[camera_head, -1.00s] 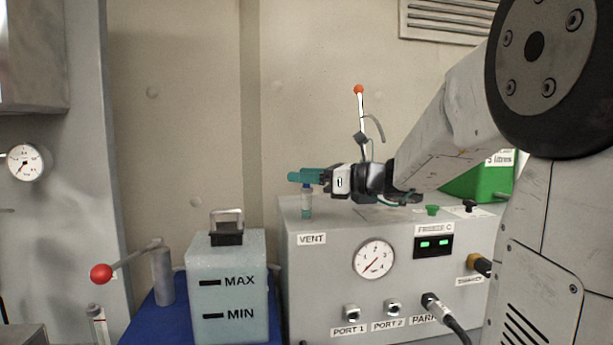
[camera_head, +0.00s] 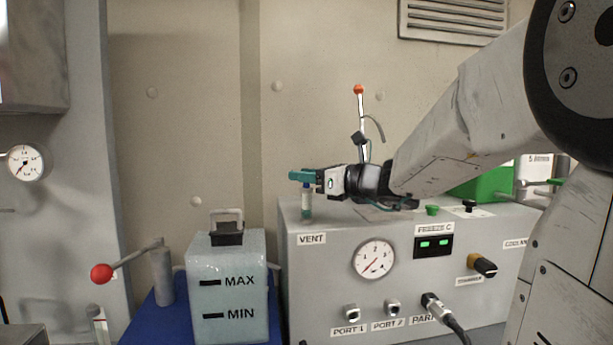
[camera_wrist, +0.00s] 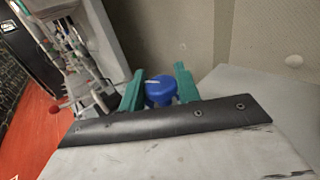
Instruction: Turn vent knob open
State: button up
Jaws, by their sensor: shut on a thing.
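The vent knob is blue and shows in the wrist view (camera_wrist: 160,91) between the two teal fingers of my gripper (camera_wrist: 158,88). A pale pointer mark shows on its top. In the head view my gripper (camera_head: 304,176) is at the top of the vent stem (camera_head: 306,204), above the VENT label (camera_head: 311,239) on the grey machine (camera_head: 300,290). The fingers are shut on the knob and mostly hide it in the head view.
A gauge (camera_head: 374,260), a green display (camera_head: 433,245) and ports are on the machine's front. A lever with an orange tip (camera_head: 358,90) stands behind my gripper. A MAX/MIN tank (camera_head: 226,290) and a red-ball lever (camera_head: 102,273) are at the left.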

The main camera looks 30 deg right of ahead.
jog(key=m+t+h, duration=0.1)
jog(key=m+h, duration=0.2)
jog(key=h, duration=0.1)
jog(key=shift+a, duration=0.15)
jog(key=shift+m+t+h, duration=0.3)
jog(key=shift+m+h, duration=0.6)
jog(key=shift+h, duration=1.1)
jog(key=o, duration=0.9)
jog(key=shift+d, duration=0.2)
jog(key=shift+o, duration=0.2)
jog(key=s, duration=0.7)
jog(key=shift+s, duration=0.4)
